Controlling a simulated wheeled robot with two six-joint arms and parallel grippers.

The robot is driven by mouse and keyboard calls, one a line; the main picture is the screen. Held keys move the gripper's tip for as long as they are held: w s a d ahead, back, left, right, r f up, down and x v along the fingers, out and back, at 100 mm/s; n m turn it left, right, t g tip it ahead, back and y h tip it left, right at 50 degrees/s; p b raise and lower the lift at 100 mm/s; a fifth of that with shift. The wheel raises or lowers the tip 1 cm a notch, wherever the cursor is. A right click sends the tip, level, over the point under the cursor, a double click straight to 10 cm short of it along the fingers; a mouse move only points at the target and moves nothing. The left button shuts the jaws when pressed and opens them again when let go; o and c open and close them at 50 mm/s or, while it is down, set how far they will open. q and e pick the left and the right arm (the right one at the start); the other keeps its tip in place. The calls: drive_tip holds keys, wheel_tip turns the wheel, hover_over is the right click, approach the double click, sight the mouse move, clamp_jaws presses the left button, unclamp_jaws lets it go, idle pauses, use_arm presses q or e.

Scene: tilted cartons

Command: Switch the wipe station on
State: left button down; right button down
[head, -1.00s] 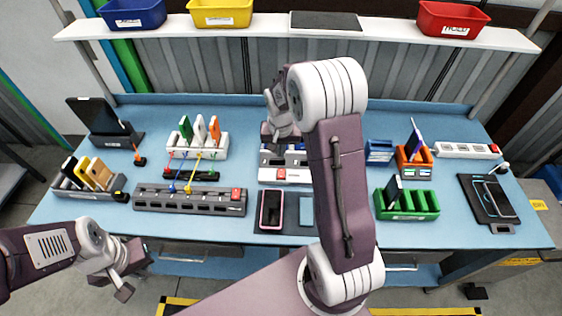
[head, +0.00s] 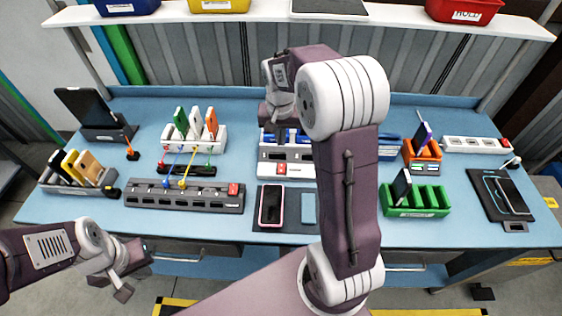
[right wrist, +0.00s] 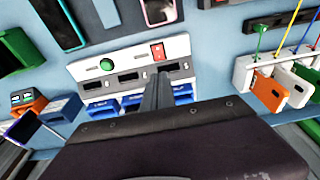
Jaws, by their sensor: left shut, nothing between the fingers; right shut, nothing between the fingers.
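A white station (head: 266,168) with blue pieces stands in the middle of the bench and is likely the wipe station; no label is readable. The right wrist view shows its white front panel (right wrist: 130,58), with a green round button (right wrist: 106,64), a red rocker switch (right wrist: 158,52) and dark slots. Whether the switch is on cannot be told. My right gripper (right wrist: 160,74) is shut and empty, its fingertips over the panel close to the red switch; contact cannot be told. My left gripper (head: 128,268) is shut and empty, in front of the bench at the left.
A grey strip (head: 180,198) with another red switch lies left of the station. A phone (head: 270,204) lies in front. A green rack (head: 425,200), an orange holder (head: 422,152) and a white power strip (head: 470,145) are at the right. A shelf (head: 390,14) runs above the back.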

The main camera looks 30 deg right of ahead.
drive_tip(key=shift+s+r, duration=0.1)
drive_tip(key=shift+s, duration=0.1)
drive_tip(key=p, duration=0.1)
approach(282, 166)
drive_tip(key=f, duration=0.4)
drive_tip(key=w+f, duration=0.1)
drive_tip(key=f, duration=0.1)
drive_tip(key=shift+w+d+f, duration=0.1)
drive_tip(key=shift+d+f, duration=0.2)
drive_tip(key=shift+f, duration=0.1)
